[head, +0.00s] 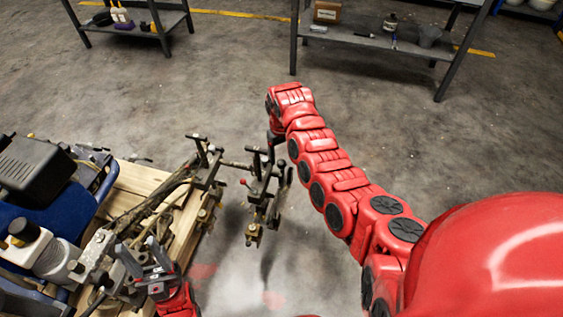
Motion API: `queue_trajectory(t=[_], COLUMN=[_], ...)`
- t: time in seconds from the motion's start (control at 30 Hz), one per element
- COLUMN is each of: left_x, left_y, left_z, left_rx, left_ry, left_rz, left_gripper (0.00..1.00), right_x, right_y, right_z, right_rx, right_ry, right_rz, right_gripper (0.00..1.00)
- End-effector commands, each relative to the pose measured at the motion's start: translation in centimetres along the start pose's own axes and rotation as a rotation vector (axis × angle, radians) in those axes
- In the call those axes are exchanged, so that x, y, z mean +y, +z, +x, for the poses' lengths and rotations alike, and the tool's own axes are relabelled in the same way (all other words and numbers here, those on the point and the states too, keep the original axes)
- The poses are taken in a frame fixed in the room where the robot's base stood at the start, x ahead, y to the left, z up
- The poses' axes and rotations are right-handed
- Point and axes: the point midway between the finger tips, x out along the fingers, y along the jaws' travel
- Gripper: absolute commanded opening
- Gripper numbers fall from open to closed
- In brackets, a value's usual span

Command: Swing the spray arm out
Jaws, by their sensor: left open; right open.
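The line striper (60,240) stands at the lower left on a wooden pallet. Its spray arm (205,165) reaches out to the right past the pallet edge, with metal brackets, a small red knob and brass spray fittings (253,232) at its outer end over the floor. My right gripper (274,145) is open, pointing down at the far side of the outer end of the spray arm, partly hidden by my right wrist. I cannot tell whether it touches the arm. My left gripper (142,258) is open, low beside the striper's hoses and frame, close to them.
The wooden pallet (180,228) lies under the striper. A grey shelf table (385,42) with a box and cups stands at the back right, and another bench (145,20) at the back left. The concrete floor between is clear.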

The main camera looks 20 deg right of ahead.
Motion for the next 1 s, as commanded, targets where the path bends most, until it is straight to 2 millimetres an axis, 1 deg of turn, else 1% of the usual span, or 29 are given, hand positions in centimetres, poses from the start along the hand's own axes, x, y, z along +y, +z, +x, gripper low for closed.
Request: queue_trajectory(t=[0.03, 0.1, 0.2, 0.33, 0.57, 0.6, 0.67, 0.7, 0.97, 1.0], left_x=[0.0, 0.0, 0.0, 0.0, 0.0, 0.0, 0.0, 0.0, 0.0, 0.0], left_y=[0.1, 0.1, 0.1, 0.1, 0.1, 0.1, 0.1, 0.1, 0.1, 0.1], left_z=[-0.3, -0.5, -0.6, -0.7, -0.7, -0.7, -0.7, -0.7, -0.7, -0.7], left_rx=[0.0, 0.0, 0.0, 0.0, 0.0, 0.0, 0.0, 0.0, 0.0, 0.0], left_ry=[0.0, 0.0, 0.0, 0.0, 0.0, 0.0, 0.0, 0.0, 0.0, 0.0], left_rz=[0.0, 0.0, 0.0, 0.0, 0.0, 0.0, 0.0, 0.0, 0.0, 0.0], left_gripper=[0.5, 0.5, 0.5, 0.5, 0.5, 0.5, 0.5, 0.5, 0.5, 0.5], right_x=[0.0, 0.1, 0.1, 0.1, 0.1, 0.1, 0.1, 0.1, 0.1, 0.1], right_y=[0.0, 0.0, -0.1, -0.1, -0.1, -0.1, -0.1, -0.1, -0.1, -0.1], right_z=[1.0, 1.9, 2.7, 3.2, 3.2, 3.2, 3.2, 3.2, 3.2, 3.2], right_rx=[0.0, -0.002, 0.001, 0.004, 0.004, 0.004, 0.003, 0.003, 0.003, 0.003], right_ry=[0.0, 0.002, 0.003, 0.002, 0.001, 0.001, 0.001, 0.001, 0.001, 0.001], right_rz=[0.001, 0.0, 0.0, 0.001, 0.001, 0.001, 0.001, 0.001, 0.001, 0.001], right_gripper=[0.69, 0.69, 0.69, 0.69, 0.69, 0.66, 0.55, 0.48, 0.01, 0.0])
